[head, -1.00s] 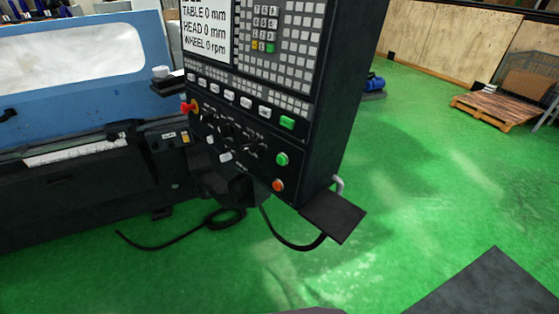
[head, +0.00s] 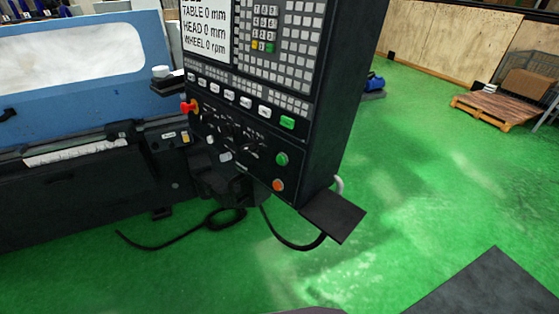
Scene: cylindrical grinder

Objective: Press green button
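A round green button (head: 282,159) sits low on the right side of the dark control panel (head: 262,178). A round orange button (head: 278,185) is just below it. A rectangular green key (head: 287,122) is above it, at the right end of a row of white keys. A small green key (head: 269,47) also shows in the upper keypad. Neither of my grippers is in the head view, and nothing covers the round green button.
A red knob (head: 188,106) sticks out at the panel's left edge. A small dark shelf (head: 333,215) juts from the panel's lower right. The blue grinder (head: 80,60) stands at left. A black cable (head: 180,240) lies on the green floor. Open floor (head: 420,150) extends right, towards a pallet (head: 497,106).

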